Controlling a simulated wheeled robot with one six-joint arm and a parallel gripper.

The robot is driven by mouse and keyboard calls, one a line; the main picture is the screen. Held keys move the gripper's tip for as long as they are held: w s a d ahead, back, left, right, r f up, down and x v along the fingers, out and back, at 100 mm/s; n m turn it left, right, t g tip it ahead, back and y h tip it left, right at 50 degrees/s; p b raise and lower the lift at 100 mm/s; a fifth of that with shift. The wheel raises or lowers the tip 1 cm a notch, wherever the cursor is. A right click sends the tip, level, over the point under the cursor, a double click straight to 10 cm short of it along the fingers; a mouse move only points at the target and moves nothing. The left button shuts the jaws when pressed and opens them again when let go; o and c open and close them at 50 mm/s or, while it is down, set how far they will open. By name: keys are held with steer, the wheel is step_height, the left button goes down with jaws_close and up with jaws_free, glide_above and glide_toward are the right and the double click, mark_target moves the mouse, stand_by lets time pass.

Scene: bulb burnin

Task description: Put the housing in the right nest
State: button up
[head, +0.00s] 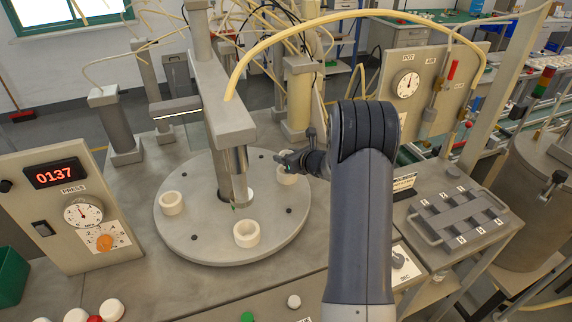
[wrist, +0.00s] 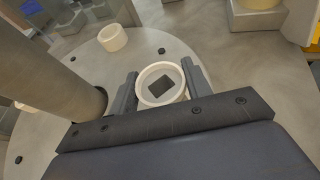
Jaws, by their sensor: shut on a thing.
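My gripper (head: 290,162) is at the right side of the round turntable (head: 200,246). In the wrist view its two fingers (wrist: 158,90) are closed on the sides of a round white housing (wrist: 142,88) with a dark square inside. In the head view a pale round part (head: 287,180) shows under the gripper at the right nest's place; the arm and fingers partly cover it. I cannot tell how deep the housing sits in the nest. Other cream ring nests stand at the left (head: 172,204) and front (head: 246,234) of the turntable, and one shows in the wrist view (wrist: 113,38).
The metal press column (head: 233,172) stands over the turntable, close to the left of my gripper. A press panel (head: 70,215) stands at left. A grey fixture box (head: 460,218) is at right. The bench front holds several buttons (head: 112,310).

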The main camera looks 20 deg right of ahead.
steer(key=shift+f, duration=1.7)
steer(key=shift+f, duration=0.2)
steer(key=o, duration=0.9)
steer(key=shift+o, duration=0.2)
steer(key=shift+r, duration=0.2)
steer(key=shift+r, duration=0.15)
steer(key=b+v, duration=0.2)
steer(key=v, duration=1)
